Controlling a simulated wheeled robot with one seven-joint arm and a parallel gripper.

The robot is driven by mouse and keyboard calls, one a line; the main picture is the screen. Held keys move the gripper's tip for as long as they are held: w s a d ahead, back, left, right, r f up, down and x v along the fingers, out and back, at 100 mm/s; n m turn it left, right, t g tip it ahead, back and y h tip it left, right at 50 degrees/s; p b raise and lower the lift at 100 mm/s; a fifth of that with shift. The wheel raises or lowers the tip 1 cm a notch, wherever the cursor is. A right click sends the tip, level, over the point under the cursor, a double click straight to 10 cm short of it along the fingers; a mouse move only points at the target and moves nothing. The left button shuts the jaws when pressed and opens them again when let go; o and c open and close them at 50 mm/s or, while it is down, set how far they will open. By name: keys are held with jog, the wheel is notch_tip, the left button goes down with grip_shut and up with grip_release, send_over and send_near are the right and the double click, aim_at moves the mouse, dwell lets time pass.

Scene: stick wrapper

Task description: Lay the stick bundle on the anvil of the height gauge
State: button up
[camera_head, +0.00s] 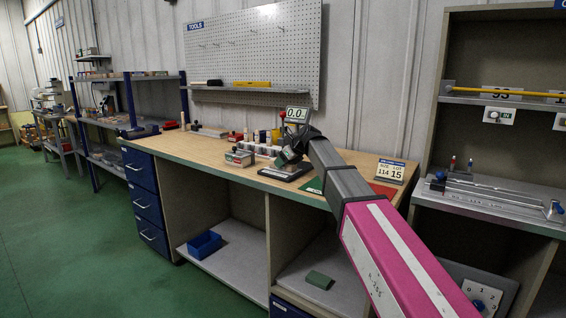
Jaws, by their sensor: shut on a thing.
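The height gauge (297,114) stands on the workbench, its display reading about 0.0 and a red part at its upper left. Its dark base (277,174) shows below my gripper; the anvil is mostly hidden. My gripper (287,158) is at the end of my arm, which reaches in from the lower right. It is low over the gauge's base and shut on the stick bundle. The bundle is too small and covered to make out clearly, so I cannot tell whether it touches the anvil.
The workbench top (215,149) is clear at the front left. A small metal device (239,158) sits left of the gauge, with several small containers behind. A card stand (391,171) and a red mat (382,190) lie right of my arm. A pegboard (255,55) hangs behind.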

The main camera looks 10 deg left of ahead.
dwell(0.3)
jog(key=o, duration=1.1)
